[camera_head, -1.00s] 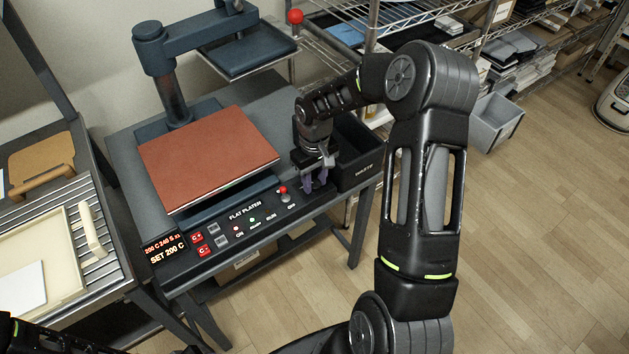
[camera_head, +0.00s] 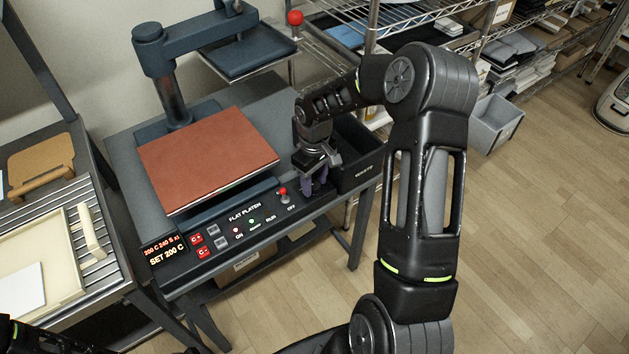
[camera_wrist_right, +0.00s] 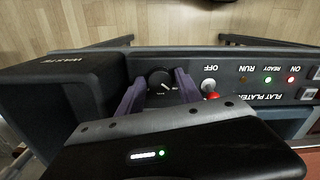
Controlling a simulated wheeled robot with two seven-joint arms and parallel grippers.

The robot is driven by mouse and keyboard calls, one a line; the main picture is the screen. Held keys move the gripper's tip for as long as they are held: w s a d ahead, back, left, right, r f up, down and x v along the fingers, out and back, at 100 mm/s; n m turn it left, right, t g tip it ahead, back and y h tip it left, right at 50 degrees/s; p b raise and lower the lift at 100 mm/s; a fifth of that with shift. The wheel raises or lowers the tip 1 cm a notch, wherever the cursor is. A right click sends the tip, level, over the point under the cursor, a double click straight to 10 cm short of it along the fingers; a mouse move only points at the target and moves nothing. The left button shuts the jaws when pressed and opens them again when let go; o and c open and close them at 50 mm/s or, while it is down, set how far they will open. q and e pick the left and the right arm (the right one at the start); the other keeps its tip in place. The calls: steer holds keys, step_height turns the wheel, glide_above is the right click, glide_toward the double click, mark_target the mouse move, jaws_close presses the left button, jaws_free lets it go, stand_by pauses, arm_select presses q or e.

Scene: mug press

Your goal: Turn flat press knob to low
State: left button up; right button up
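The flat press (camera_head: 207,155) has a dark front panel labelled FLAT PLATEN. Its round black knob (camera_wrist_right: 160,77), with a white pointer line, shows at the panel's end in the right wrist view; the small markings around it are unreadable. My right gripper (camera_head: 312,190) is over that end of the panel and hides the knob in the head view. In the right wrist view its two purple fingers (camera_wrist_right: 159,88) stand open on either side of the knob, with small gaps visible. My left gripper is out of view.
A red-tipped toggle switch (camera_head: 283,194) marked OFF stands close beside the gripper. A black WASTE bin (camera_head: 362,172) is on the other side. The display (camera_head: 165,250) reads SET 200 C.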

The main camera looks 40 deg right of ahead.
mark_target(314, 185)
steer(key=shift+o, duration=1.1)
step_height(314, 185, up, 8)
steer(key=shift+f, duration=0.1)
